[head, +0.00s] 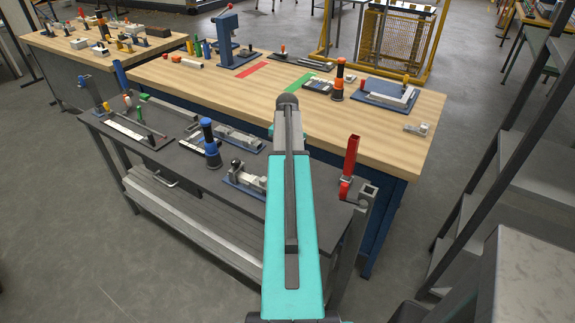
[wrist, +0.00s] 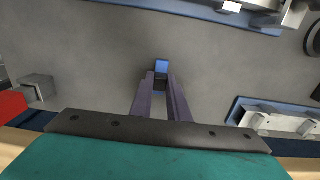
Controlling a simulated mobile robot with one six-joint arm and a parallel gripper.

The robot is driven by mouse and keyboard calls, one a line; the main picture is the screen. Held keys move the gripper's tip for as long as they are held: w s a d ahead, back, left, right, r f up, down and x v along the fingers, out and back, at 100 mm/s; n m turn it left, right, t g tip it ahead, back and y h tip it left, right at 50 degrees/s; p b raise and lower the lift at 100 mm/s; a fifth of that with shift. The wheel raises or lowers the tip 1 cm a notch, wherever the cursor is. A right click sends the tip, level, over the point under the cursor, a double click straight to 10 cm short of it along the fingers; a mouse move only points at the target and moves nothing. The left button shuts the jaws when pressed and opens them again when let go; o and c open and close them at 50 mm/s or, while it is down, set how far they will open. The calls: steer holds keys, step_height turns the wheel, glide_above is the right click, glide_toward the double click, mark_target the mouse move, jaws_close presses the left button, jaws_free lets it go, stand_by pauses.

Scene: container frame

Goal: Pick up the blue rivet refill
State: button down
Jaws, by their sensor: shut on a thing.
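My gripper (wrist: 161,84) shows in the wrist view, with its two dark fingers close together. It is shut on a small blue piece, the blue rivet refill (wrist: 161,68), whose blue face shows at the fingertips. The rest of the refill is hidden between the fingers. Grey surface lies around and beyond the tips; I cannot tell whether the refill touches it. In the head view my teal arm hides the gripper and the refill.
The dark grey bench (head: 150,165) holds a blue-handled tool (head: 209,140), several fixtures and a red-handled clamp (head: 349,160). The wooden workbench (head: 400,140) behind carries a blue press (head: 228,40) and more tools. In the wrist view, a blue-based fixture (wrist: 285,120) is at right.

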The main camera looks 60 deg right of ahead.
steer(key=shift+r+b, duration=1.2)
steer(key=shift+r, duration=3.35)
